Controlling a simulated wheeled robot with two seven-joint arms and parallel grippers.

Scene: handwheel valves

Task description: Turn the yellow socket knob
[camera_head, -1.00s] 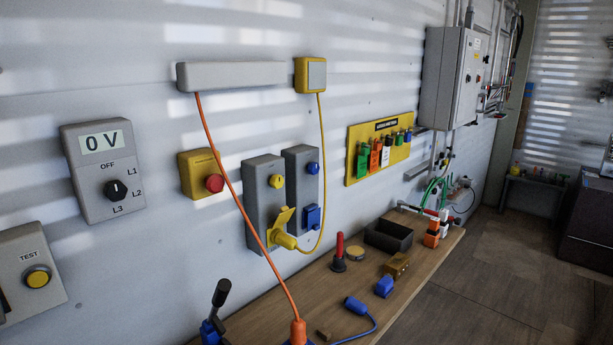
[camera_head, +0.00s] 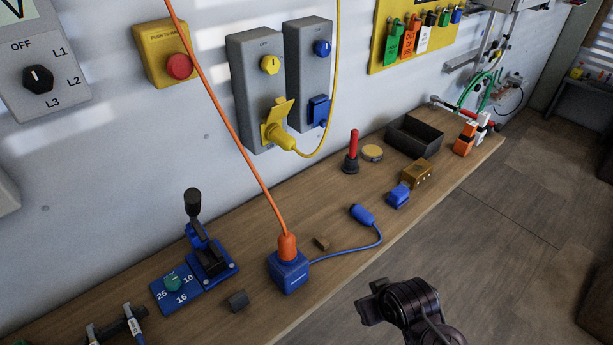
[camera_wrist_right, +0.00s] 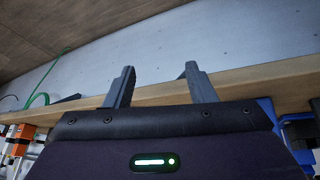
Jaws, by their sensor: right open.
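The yellow socket knob (camera_head: 270,65) is a round yellow dial on the upper part of a grey socket box (camera_head: 247,90) on the wall. Below it a yellow plug (camera_head: 280,138) sits in the socket under a raised yellow flap. My right arm shows at the bottom right of the head view, its gripper (camera_head: 372,302) low in front of the bench and well away from the knob. In the right wrist view the two fingers of the right gripper (camera_wrist_right: 160,85) are apart with nothing between them. My left gripper is not in view.
A second grey box with a blue knob (camera_head: 322,48) is beside it. An orange cable (camera_head: 225,115) runs down to a blue connector (camera_head: 289,272). The wooden bench (camera_head: 330,215) holds a blue lever tool, a red-handled item (camera_head: 352,150) and a black tray (camera_head: 414,137). The floor at right is clear.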

